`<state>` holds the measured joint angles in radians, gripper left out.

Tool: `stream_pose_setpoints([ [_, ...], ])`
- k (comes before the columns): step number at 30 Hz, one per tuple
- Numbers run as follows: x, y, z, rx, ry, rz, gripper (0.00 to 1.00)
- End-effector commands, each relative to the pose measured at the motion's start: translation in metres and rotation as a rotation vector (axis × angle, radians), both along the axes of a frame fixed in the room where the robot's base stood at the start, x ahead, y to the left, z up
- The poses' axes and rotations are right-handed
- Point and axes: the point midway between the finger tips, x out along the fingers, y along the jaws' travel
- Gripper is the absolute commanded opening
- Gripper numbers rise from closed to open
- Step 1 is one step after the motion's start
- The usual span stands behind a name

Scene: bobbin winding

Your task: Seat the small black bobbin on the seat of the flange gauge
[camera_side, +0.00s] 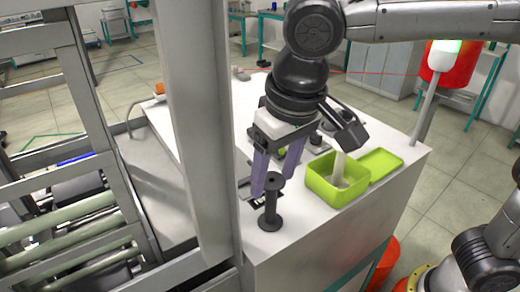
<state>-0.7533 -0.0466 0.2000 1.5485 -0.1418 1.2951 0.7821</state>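A black bobbin (271,208) with a wide flange at each end stands upright near the front left edge of the white table. My gripper (275,178) hangs over the table with its two purple fingers spread apart. The fingers are just above and behind the bobbin's top flange in this view. I cannot tell whether they touch it; I see nothing held between them. Small dark fixtures (245,186) lie on the table behind the fingers. I cannot tell which of them, if any, is the flange gauge, because my gripper covers part of that area.
A green open box (322,190) with a pale cylinder (338,170) in it stands right of the bobbin, beside a green lid (380,163). A grey upright post (200,120) cuts across the left of the view. The white table (305,235) is bare at its front.

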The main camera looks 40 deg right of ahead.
Motion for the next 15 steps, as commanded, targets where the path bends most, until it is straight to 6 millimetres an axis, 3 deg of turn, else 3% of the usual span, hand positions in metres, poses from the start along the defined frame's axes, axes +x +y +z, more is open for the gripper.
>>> stream_pose_setpoints([
  [1,-0.0001,0.0001,0.0000,0.000,0.000,0.000,0.53],
  [6,-0.0001,0.0001,0.0000,0.000,0.000,0.000,0.23],
  [15,0.0003,0.0005,0.0096,0.000,0.000,0.001,0.23],
])
